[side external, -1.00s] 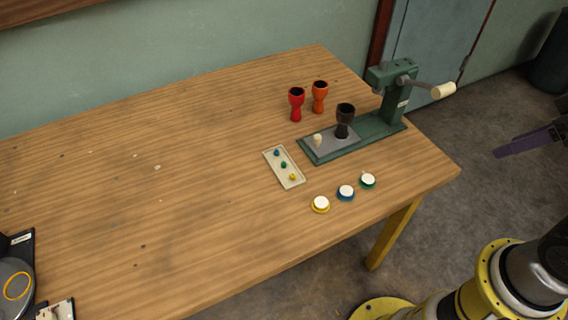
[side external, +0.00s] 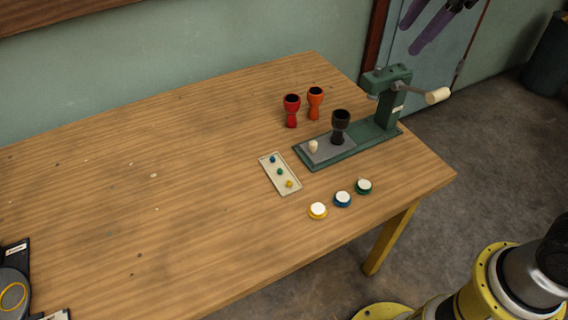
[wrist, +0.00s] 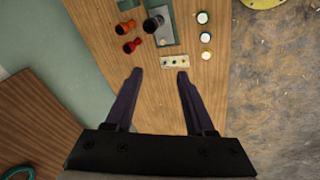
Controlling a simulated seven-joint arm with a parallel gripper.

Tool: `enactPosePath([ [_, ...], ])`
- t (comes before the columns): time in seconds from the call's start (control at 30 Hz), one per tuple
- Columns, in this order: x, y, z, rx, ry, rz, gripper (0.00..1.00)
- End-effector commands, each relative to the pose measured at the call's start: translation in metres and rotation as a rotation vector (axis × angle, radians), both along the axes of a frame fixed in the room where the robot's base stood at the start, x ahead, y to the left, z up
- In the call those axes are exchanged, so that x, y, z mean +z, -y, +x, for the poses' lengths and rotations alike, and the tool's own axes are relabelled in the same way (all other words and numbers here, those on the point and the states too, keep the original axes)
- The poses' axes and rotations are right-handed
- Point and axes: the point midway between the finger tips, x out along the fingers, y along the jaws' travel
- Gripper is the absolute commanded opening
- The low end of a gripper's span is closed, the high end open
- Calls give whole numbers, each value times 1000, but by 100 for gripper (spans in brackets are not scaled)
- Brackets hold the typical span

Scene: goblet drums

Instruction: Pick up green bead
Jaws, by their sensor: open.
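The green bead (side external: 280,171) sits in the middle of a small pale tray (side external: 268,168), between a blue bead (side external: 272,159) and a yellow bead (side external: 289,184). In the wrist view the tray (wrist: 164,62) lies just beyond the fingertips, and its beads are too small to tell apart. My gripper (wrist: 160,72) has two purple fingers spread wide, with nothing between them. In the side view my gripper (side external: 411,38) shows at the top right, well above and apart from the tray.
A green press (side external: 388,112) with a crank stands right of the tray, holding a black goblet drum (side external: 340,125). Red (side external: 291,110) and orange (side external: 315,102) goblet drums stand behind. Yellow (side external: 317,211), blue (side external: 343,200) and green (side external: 364,187) rimmed discs lie in front. The table's left is mostly clear.

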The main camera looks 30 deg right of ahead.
Motion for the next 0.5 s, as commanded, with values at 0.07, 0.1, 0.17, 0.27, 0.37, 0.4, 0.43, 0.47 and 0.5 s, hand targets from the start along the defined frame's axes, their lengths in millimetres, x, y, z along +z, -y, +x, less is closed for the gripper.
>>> enactPosePath([
  [0.07, -12, -19, 33, 99, -35, -33, 55],
  [0.1, -19, -28, 47, 146, -50, -48, 55],
  [0.17, -31, -42, 68, 212, -72, -68, 55],
  [0.27, -58, -68, 99, 313, -113, -97, 55],
  [0.37, -92, -95, 125, 401, -157, -120, 55],
  [0.4, -108, -106, 134, 430, -177, -127, 55],
  [0.43, -120, -115, 139, 449, -192, -132, 55],
  [0.47, -132, -123, 144, 464, -206, -136, 55],
  [0.5, -149, -133, 149, 479, -226, -140, 55],
])
